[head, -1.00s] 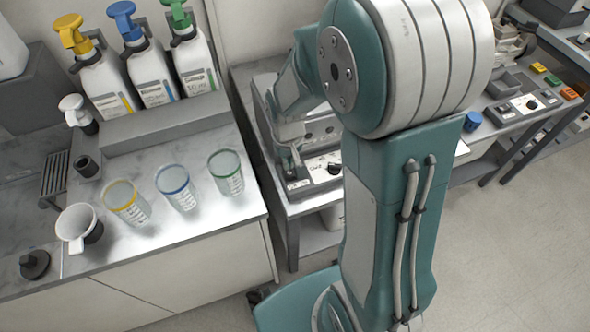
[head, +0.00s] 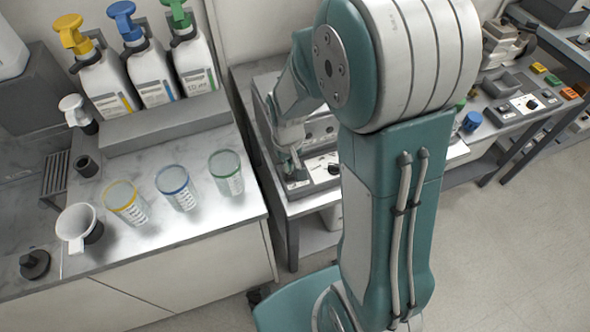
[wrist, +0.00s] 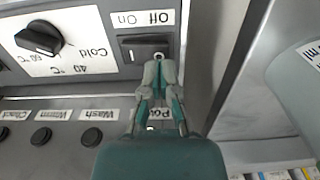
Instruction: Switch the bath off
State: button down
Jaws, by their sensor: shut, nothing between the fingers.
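The bath (head: 322,130) is a grey box on the middle bench, partly hidden behind my arm. Its front panel fills the upper left of the wrist view, upside down. A dark rocker switch (wrist: 136,50) sits there beside the label "Off On" (wrist: 143,18). My gripper (wrist: 159,68) is shut and empty, its fingertips at the right end of the switch, overlapping its edge in the picture. I cannot tell whether they touch it or which way it is tipped. In the head view my gripper (head: 291,170) is at the panel's left end.
A black temperature knob (wrist: 40,38) is beside the switch. Several round buttons (wrist: 91,137) line the lower panel. Another bench with a control box (head: 522,105) stands at right.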

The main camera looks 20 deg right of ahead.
jog(key=shift+f, duration=0.85)
dwell(0.4)
jog(key=shift+r, duration=3.55)
jog(key=shift+r, duration=0.2)
jog(key=s+r+t, duration=0.5)
jog(key=s+r, duration=0.9)
jog(key=r, duration=0.2)
jog(key=shift+s+t, duration=0.15)
jog(key=shift+t, duration=0.15)
